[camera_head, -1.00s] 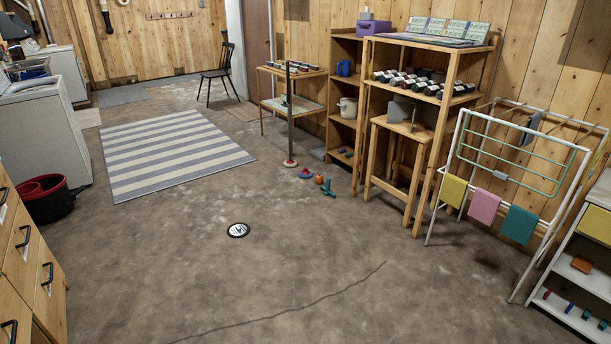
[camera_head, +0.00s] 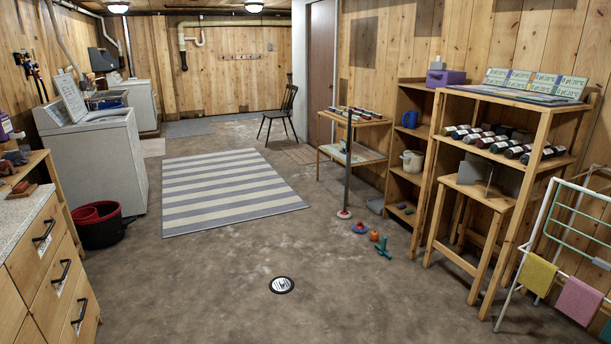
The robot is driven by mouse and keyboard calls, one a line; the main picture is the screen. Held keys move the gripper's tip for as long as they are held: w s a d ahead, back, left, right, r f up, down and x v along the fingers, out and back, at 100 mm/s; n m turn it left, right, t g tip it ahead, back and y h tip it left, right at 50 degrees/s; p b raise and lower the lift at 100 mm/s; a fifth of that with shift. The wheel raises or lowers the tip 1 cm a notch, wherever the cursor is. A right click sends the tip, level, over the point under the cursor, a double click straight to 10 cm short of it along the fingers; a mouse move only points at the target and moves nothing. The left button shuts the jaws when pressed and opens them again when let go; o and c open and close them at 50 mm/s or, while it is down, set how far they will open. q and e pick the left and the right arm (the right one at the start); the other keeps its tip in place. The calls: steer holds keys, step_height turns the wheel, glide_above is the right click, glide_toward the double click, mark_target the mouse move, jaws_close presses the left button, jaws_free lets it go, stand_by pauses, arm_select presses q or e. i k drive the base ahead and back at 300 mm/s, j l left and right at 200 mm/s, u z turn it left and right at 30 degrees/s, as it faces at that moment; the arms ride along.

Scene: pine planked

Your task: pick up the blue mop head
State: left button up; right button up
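A small blue piece with a reddish top (camera_head: 360,228) lies on the concrete floor near the foot of the shelves. It looks like the blue mop head, but it is too small to be sure. Left of it, a thin grey pole (camera_head: 348,165) stands upright on a red and white base (camera_head: 344,214). A small orange round thing (camera_head: 373,236) and a teal piece with several arms (camera_head: 382,246) lie just to its right, close together. Neither of my grippers is in view.
Open shelves (camera_head: 440,190) and a white drying rack (camera_head: 533,245) line the right side. Wooden drawers (camera_head: 45,260) stand at left.

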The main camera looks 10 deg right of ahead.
mark_target(360, 227)
steer(key=i+z, duration=0.45)
steer(key=i, duration=4.2)
